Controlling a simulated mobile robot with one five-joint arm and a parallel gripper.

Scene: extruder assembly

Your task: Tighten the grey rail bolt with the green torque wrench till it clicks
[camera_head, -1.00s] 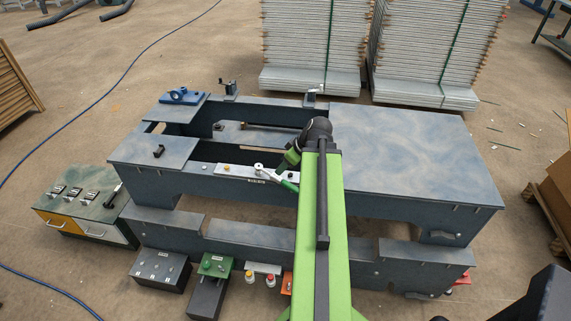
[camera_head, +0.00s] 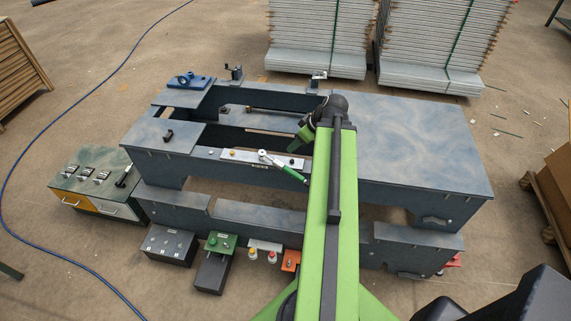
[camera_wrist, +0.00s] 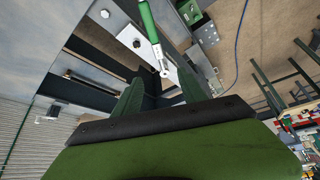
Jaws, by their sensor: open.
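The green torque wrench (camera_head: 288,171) lies over the silver rail plate (camera_head: 240,157) on the machine's front beam, its head at the left and its green handle running right toward my arm. In the wrist view the wrench's green handle (camera_wrist: 147,20) is at the top and its silver head points down toward my fingers. The grey rail bolt cannot be made out; the wrench head covers that spot. My gripper (camera_wrist: 160,80) is open and empty, its green fingers either side of the wrench head in the picture. In the head view my gripper (camera_head: 300,138) is behind the wrench, apart from it.
The machine's broad blue-grey top (camera_head: 415,140) is at the right, with an open bay left of it. A blue fixture (camera_head: 190,81) sits at the back left. Control boxes (camera_head: 168,244) stand on the floor in front. Sheet stacks (camera_head: 318,40) stand behind.

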